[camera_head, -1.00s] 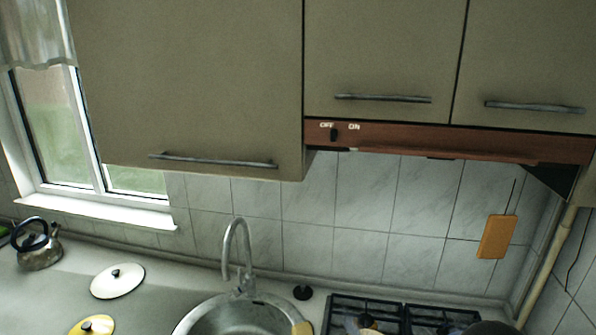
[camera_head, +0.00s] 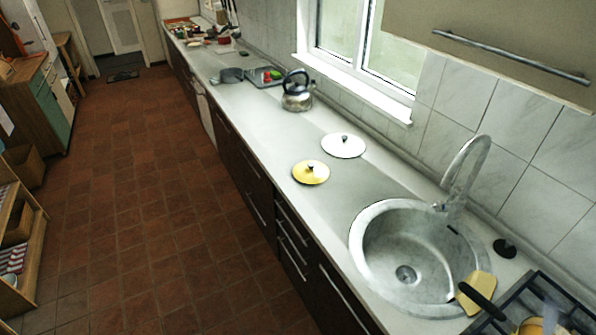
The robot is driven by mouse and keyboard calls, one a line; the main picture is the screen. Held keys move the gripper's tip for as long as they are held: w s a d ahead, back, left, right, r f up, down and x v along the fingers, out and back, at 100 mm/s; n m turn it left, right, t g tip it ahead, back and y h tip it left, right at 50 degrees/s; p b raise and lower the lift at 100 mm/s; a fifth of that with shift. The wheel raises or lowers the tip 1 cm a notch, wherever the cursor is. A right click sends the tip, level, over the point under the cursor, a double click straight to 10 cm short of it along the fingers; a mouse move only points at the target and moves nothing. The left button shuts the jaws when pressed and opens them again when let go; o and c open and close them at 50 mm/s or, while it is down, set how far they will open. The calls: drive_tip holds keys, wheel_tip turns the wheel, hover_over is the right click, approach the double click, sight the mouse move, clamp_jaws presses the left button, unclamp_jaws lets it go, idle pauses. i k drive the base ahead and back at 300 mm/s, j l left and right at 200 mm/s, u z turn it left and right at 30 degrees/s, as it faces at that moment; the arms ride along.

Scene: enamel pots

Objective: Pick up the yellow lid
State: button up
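The yellow lid (camera_head: 311,172) lies flat on the countertop, near its front edge and to the left of the sink. It is round with a pale rim and a small dark knob on top. A similar white lid (camera_head: 344,146) with a dark knob lies just behind it to the right, close beside it. My gripper does not show in this view.
The counter (camera_head: 262,121) runs back to the upper left. A kettle (camera_head: 297,92) stands beyond the lids. The round sink (camera_head: 420,258) with a tall faucet (camera_head: 466,172) is at the right, beside the stove (camera_head: 560,297). The tiled floor (camera_head: 150,200) is clear.

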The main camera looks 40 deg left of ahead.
sight(307, 173)
drive_tip(key=u, duration=1.6)
drive_tip(key=z, duration=1.8)
drive_tip(key=u, duration=1.8)
drive_tip(key=i+z, duration=0.1)
drive_tip(key=z, duration=0.4)
drive_tip(key=i+j+z, duration=0.45)
drive_tip(key=j, duration=0.2)
drive_tip(key=i+j+z, duration=0.2)
drive_tip(key=j, duration=0.15)
drive_tip(key=i+j+z, duration=0.1)
drive_tip(key=j+z, duration=0.15)
drive_tip(key=j, duration=0.1)
